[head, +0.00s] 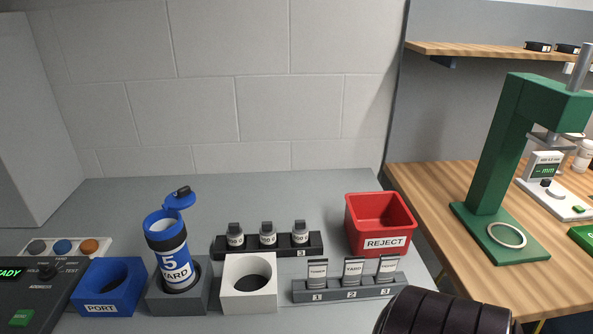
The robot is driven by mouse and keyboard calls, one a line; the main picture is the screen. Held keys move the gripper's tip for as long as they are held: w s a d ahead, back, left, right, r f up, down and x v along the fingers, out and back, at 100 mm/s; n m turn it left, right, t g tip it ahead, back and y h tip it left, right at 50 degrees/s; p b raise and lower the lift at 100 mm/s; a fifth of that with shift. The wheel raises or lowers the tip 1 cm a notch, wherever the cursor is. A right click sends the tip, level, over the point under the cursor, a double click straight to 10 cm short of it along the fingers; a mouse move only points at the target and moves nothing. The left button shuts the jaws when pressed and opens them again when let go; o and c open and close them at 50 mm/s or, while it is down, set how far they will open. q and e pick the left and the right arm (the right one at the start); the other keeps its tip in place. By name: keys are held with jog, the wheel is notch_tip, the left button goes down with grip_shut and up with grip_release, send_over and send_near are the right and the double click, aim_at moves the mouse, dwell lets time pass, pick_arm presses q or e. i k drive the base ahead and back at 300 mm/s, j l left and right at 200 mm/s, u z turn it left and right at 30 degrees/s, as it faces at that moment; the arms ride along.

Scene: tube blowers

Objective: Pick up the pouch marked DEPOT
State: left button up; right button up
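No pouch marked DEPOT can be made out. Three upright grey-and-white pieces stand in the front grey rack (350,291) with slots 1, 2 and 3. The middle piece (353,270) reads YARD; the left piece (317,271) seems to read TOWER. The label of the right piece (387,268) over slot 3 is too small to read surely. Neither of my grippers is in view. A dark ridged rounded part, likely of my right arm, shows at the bottom right, close to the front rack's right end.
A blue tube marked 5 YARD (170,262), cap open, stands in a grey holder (190,300). Beside it are a blue PORT holder (103,309) and a white holder (250,300). A black rack (228,252) and red REJECT bin (383,225) stand behind. A green press (503,150) stands right.

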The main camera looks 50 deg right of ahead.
aim_at(388, 262)
jog(key=z, duration=2.35)
jog(key=k+l+u, duration=0.15)
jog(key=k+u, duration=0.15)
jog(key=k, duration=0.2)
jog(key=k+u, duration=0.35)
jog(key=i, duration=0.4)
